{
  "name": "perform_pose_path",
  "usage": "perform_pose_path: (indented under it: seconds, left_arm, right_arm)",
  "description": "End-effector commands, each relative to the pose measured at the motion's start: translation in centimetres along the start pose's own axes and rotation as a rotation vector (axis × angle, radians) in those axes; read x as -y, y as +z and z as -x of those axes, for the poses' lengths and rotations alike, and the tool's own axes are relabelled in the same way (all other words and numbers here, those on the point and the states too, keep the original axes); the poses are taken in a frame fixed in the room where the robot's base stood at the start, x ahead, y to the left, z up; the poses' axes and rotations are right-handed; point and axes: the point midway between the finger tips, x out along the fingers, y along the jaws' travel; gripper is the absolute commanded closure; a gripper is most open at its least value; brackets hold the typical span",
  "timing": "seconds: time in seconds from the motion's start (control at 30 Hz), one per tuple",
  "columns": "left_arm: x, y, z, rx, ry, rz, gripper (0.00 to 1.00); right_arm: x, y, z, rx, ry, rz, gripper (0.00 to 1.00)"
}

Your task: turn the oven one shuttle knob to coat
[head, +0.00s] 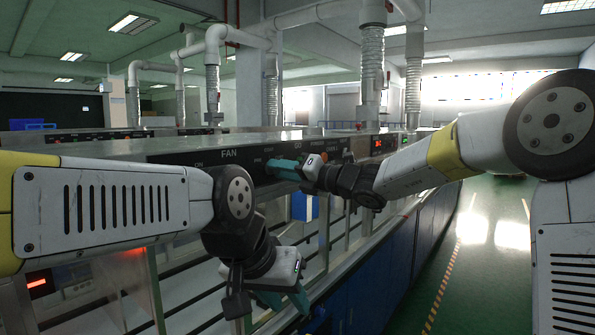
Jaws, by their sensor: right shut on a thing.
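The oven's dark control panel (210,156) runs along the front top edge of the long machine, with white lettering such as FAN. My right gripper (278,167) is at the panel's front, right of the FAN label, with its teal fingers closed together. It is shut on a knob at the panel face; the fingers hide the knob, so its pointer and setting cannot be read. My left gripper (286,301) hangs lower, in front of the machine's lower bays. Its two teal fingers show apart, with nothing visible between them.
A red digital display (377,144) sits farther along the panel. Glazed bays and blue cabinet doors (385,258) line the machine below. Ducts (372,75) rise from its top. The green floor aisle (478,260) at right is clear.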

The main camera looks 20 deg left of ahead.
Motion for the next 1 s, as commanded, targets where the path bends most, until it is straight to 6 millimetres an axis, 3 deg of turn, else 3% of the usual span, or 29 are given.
perform_pose_path:
  seconds: [0.77,0.8,0.9,1.0]
  left_arm:
    - [0.0,0.0,0.0,0.0,0.0,0.0,0.64]
    - [0.0,0.0,0.0,0.0,0.0,0.0,0.64]
    - [0.0,0.0,0.0,0.0,0.0,0.0,0.64]
    - [0.0,0.0,0.0,0.0,0.0,0.0,0.64]
  right_arm:
    - [0.15,-0.05,0.05,0.005,-0.003,-0.102,1.0]
    - [0.15,-0.05,0.05,0.005,-0.003,-0.102,0.67]
    - [0.13,-0.04,0.05,0.005,-0.003,-0.101,0.51]
    - [0.09,-0.03,0.03,0.005,-0.002,-0.101,0.51]
